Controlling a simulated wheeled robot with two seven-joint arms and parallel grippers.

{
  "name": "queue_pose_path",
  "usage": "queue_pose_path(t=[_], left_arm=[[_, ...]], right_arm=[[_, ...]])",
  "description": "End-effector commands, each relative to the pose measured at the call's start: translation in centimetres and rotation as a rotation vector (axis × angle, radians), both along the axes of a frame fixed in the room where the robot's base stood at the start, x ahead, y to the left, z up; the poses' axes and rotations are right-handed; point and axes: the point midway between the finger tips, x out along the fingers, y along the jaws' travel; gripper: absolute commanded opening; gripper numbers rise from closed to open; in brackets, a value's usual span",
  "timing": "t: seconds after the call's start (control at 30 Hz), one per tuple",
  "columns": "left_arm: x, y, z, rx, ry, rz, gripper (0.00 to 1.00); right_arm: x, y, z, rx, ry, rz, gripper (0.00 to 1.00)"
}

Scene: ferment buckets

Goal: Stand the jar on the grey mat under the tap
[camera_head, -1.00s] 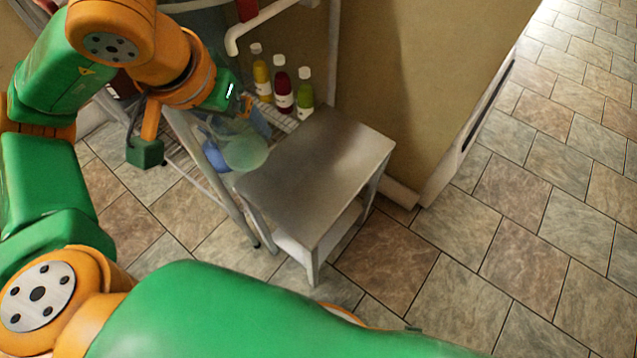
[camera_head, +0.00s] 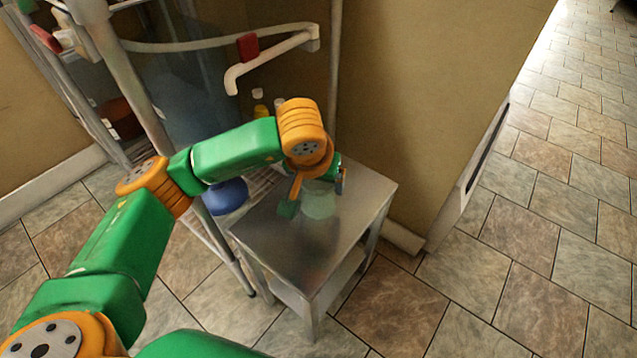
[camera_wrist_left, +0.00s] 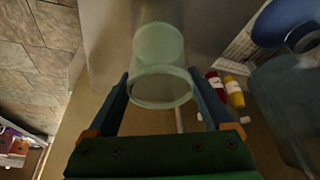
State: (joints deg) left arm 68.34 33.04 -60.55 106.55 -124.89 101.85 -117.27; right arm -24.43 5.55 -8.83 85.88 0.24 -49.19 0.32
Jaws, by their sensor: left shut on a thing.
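The jar (camera_head: 319,203) is a pale green, see-through glass cylinder. My left gripper (camera_head: 314,188) is shut on it over the steel side table. I cannot tell whether its base touches the table top. In the left wrist view, the jar (camera_wrist_left: 160,48) stands between the two blue fingers of my left gripper (camera_wrist_left: 161,103), its open rim near me. A white pipe with a downturned end, apparently the tap (camera_head: 262,66), is at the upper middle, with a red handle. I cannot make out a grey mat. My right gripper is not in view.
The steel side table (camera_head: 262,228) has a lower shelf and stands against a tan wall. A blue round vessel (camera_head: 226,198) sits left of it by a wire rack. Bottles behind my arm are mostly hidden. Open tiled floor lies to the right.

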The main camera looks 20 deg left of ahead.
Motion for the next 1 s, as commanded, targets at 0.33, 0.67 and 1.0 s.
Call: queue_pose_path(t=[0.33,0.67,1.0], left_arm=[[0.0,0.0,-0.2,-0.001,-0.002,0.001,0.19],[0.0,0.0,0.0,-0.001,-0.001,0.001,1.00],[-2.1,-0.1,6.1,-0.001,-0.006,-0.002,1.00]], right_arm=[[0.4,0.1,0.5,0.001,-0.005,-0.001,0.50],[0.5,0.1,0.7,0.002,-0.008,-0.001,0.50],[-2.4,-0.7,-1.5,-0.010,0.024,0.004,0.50]])
